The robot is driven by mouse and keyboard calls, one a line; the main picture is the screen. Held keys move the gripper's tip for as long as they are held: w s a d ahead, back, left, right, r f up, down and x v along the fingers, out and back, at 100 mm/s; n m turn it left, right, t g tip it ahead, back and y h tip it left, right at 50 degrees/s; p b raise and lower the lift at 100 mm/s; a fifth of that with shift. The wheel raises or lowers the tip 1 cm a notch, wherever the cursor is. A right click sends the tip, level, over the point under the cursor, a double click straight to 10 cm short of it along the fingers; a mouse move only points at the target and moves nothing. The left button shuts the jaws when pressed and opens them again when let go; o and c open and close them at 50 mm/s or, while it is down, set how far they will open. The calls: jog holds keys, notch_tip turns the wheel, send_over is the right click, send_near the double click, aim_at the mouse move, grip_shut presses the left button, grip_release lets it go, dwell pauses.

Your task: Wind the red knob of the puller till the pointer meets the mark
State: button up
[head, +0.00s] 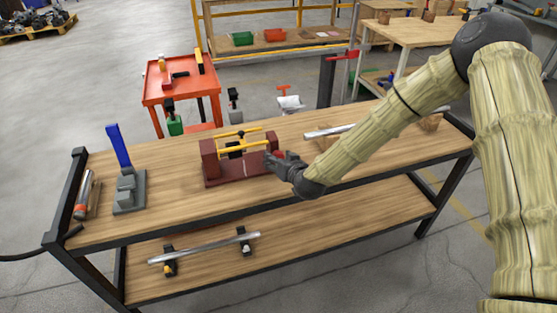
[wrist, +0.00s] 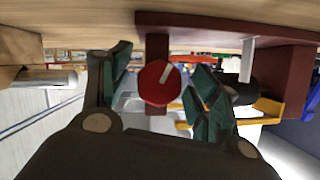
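The puller (head: 211,160) stands on the wooden bench, with a dark red base, end blocks and yellow bars. Its red knob (wrist: 157,88) faces me in the wrist view and carries a pale line tilted to the upper right. My gripper (head: 279,160) is at the puller's right end, where it mostly hides the knob. In the wrist view my open gripper (wrist: 160,86) has one finger on each side of the knob, with gaps showing. A white strip (wrist: 247,60) shows on the base. I cannot tell where the pointer stands against a mark.
A grey stand with a blue lever (head: 118,146) is at the bench's left. A metal bar (head: 328,131) lies behind my forearm. Another bar (head: 205,247) lies on the lower shelf. A red cart (head: 181,90) stands behind. The bench front is clear.

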jog(key=v, duration=1.2)
dwell(0.5)
jog(key=s+d+f+g+h, duration=0.1)
jog(key=s+d+f+g, duration=0.2)
jog(key=s+f, duration=0.7)
jog(key=s+d+f+g+h, duration=0.1)
jog(key=s+d+f+g, duration=0.25)
jog(key=s+f, duration=0.65)
jog(key=s+d+f+m+g+h, duration=0.1)
jog(key=s+d+f+g, duration=0.2)
jog(key=s, duration=0.7)
jog(key=s+d+f+m+g+h, duration=0.1)
jog(key=s+d+f+g+h, duration=0.1)
jog(key=s+d+f, duration=0.3)
jog(key=s+d+g, duration=0.1)
jog(key=s+d, duration=0.2)
jog(key=s, duration=0.3)
jog(key=shift+d+f+h, duration=0.2)
jog(key=shift+f+h, duration=0.1)
jog(key=shift+f, duration=0.05)
